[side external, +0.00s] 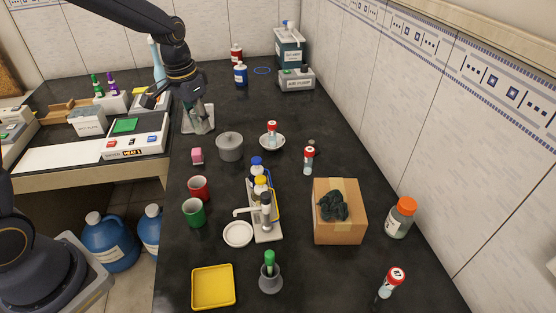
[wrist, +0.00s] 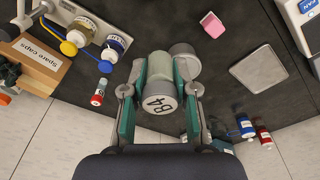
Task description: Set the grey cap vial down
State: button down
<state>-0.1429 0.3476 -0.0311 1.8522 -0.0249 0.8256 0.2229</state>
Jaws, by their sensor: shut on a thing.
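The grey cap vial (wrist: 160,98) is between my gripper's teal fingers in the wrist view, its grey cap with dark marking facing the camera. My gripper (wrist: 160,108) is shut on it. In the side view my gripper (side external: 199,114) points down near a flat grey square plate, left of the grey pot (side external: 230,146); the vial cannot be made out there. In the wrist view the square plate (wrist: 262,68) lies to the right of the vial, and the grey pot (wrist: 183,52) shows partly behind it. The height above the bench is unclear.
A pink block (side external: 197,156) lies near the pot. Blue (side external: 240,76) and red (side external: 236,54) bottles stand farther back. Bare bench lies between these things.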

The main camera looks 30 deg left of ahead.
jog(key=s+d+m+h, duration=0.1)
jog(key=s+d+m, duration=0.4)
jog(key=d, duration=0.9)
jog(key=s+d+m, duration=0.4)
jog(key=s+d, duration=0.2)
jog(key=d, duration=0.7)
jog(key=s+d+m+g, duration=0.1)
jog(key=s+d+m, duration=0.3)
jog(key=s+d, duration=0.4)
send_over(340, 295)
jog(key=f, duration=0.9)
jog(key=a+f, duration=0.1)
jog(key=f, duration=0.4)
jog(key=shift+s, duration=0.35)
jog(key=shift+w+d+f, duration=0.25)
jog(key=shift+d+f, duration=0.05)
jog(key=shift+f, duration=1.7)
